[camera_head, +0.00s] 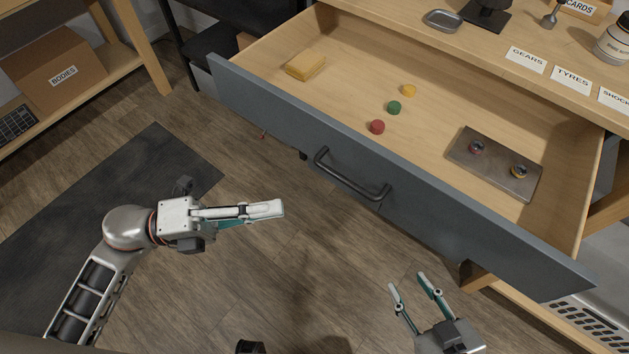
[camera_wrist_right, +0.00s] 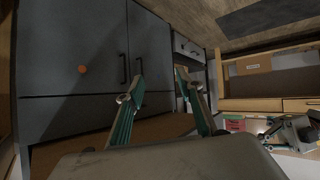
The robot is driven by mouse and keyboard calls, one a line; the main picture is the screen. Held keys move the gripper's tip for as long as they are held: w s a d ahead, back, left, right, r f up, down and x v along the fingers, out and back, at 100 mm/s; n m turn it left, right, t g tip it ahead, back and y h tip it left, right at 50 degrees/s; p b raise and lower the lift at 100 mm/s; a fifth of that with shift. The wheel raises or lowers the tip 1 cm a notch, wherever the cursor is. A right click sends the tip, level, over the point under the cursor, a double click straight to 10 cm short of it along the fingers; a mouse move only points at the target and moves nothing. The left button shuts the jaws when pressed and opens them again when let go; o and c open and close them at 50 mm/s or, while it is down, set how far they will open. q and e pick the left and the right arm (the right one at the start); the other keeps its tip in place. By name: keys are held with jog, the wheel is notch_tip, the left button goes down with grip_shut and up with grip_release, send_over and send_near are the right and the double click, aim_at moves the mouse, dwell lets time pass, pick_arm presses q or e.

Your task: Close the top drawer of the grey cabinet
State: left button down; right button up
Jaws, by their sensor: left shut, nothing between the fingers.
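A wide wooden drawer with a blue-grey front (camera_head: 270,118) stands pulled out under a wooden worktop in the head view. Its dark bar handle (camera_head: 350,177) is at the middle of the front. A grey cabinet (camera_wrist_right: 70,55) with dark handles fills the left of the right wrist view; I cannot tell if the drawer belongs to it. My left gripper (camera_head: 280,209) is shut and empty, left of the handle and apart from the drawer. My right gripper (camera_head: 407,281) is open and empty, in front of the drawer's right half; its spread fingers show in the wrist view (camera_wrist_right: 160,78).
The drawer holds a yellow block (camera_head: 306,66), small red, green and yellow pieces, and a metal tray (camera_head: 480,177). The worktop (camera_head: 470,45) bears labels, a dish and a bottle (camera_head: 612,42). A shelf with a box (camera_head: 55,75) stands at left. Floor between my arms is clear.

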pick_arm(q)
jog(key=w+d+r, duration=0.1)
jog(key=w+d, duration=0.3)
jog(key=d, duration=0.3)
jog(key=shift+w+d+r, duration=0.2)
jog(key=shift+d+r, duration=0.05)
jog(key=shift+d, duration=0.1)
pick_arm(e)
jog(key=shift+a+r, duration=0.15)
jog(key=shift+w, duration=0.1)
